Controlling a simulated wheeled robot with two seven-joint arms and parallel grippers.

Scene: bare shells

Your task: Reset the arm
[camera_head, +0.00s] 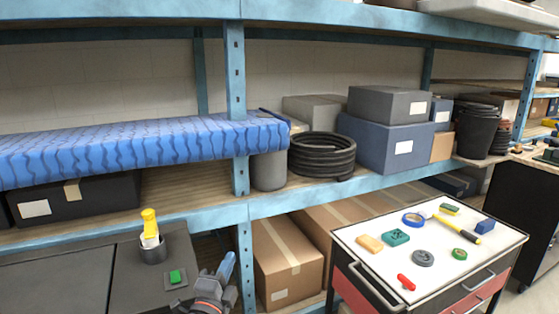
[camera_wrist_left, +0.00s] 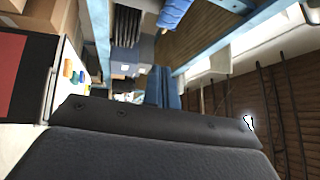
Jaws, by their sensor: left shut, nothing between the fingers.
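My left gripper (camera_head: 226,264) shows at the bottom of the head view, with its blue fingers pointing up. The fingers are close together with nothing between them. In the left wrist view the blue fingers (camera_wrist_left: 162,88) show beyond the dark wrist housing, which fills the lower part. In the head view the gripper is just right of the dark bench top, in front of the shelf post. It appears to touch nothing. My right gripper is in neither view.
A dark bench (camera_head: 60,275) holds a yellow-handled tool (camera_head: 150,225) in a cup and a green button (camera_head: 175,277). A tool cart (camera_head: 345,238) with several small items stands right. Blue shelving (camera_head: 330,197) with boxes, a coiled hose (camera_head: 322,155) and a blue roll (camera_head: 120,145) spans behind.

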